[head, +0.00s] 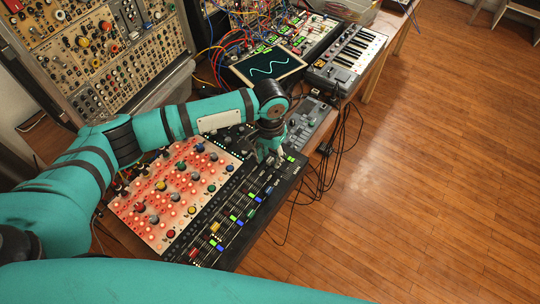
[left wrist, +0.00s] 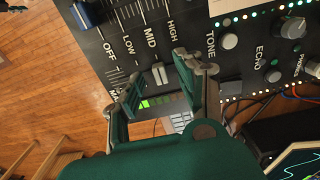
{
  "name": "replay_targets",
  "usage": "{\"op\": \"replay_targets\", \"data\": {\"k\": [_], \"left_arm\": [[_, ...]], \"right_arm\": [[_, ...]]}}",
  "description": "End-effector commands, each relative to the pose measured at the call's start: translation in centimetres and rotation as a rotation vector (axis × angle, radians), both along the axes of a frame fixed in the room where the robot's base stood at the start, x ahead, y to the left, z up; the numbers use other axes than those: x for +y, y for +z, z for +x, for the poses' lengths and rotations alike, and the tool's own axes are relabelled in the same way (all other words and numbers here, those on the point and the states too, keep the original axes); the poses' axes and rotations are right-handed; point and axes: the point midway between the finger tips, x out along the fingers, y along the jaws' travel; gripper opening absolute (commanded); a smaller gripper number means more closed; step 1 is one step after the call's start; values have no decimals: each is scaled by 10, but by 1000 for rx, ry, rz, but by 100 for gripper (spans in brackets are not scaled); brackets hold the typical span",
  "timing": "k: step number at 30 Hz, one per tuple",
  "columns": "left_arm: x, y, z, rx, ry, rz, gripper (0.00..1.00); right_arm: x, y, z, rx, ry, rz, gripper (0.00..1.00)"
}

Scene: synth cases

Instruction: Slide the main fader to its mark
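The mixer panel (head: 215,237) with rows of coloured fader caps lies on the desk in the head view. My left gripper (head: 267,157) is low over its far end. In the left wrist view the left gripper (left wrist: 160,88) is open, with one finger on each side of a pale grey fader cap (left wrist: 160,73). The fingers look apart from the cap. This cap seems to be the main fader; a partly hidden label starting "MA" is near it. OFF, LOW, MID and HIGH are printed on the panel. I cannot tell which is its mark. The right gripper is out of view.
A blue fader cap (left wrist: 87,15) sits at the wrist view's top left. A knob panel with red lights (head: 160,205) adjoins the faders. Beyond are a small grey device (head: 306,122), a screen (head: 268,68) and a keyboard (head: 345,55). Cables hang off the desk's right edge; the floor there is clear.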

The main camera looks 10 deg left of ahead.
Motion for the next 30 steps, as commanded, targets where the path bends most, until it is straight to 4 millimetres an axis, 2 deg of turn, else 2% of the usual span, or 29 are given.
{"op": "replay_targets", "data": {"k": [11,20,30], "left_arm": [[0,-8,0,-1,0,0,37],[0,-7,0,-1,0,0,0],[0,-7,0,-2,0,-1,0]], "right_arm": [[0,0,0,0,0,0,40],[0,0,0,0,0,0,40],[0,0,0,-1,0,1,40]]}}
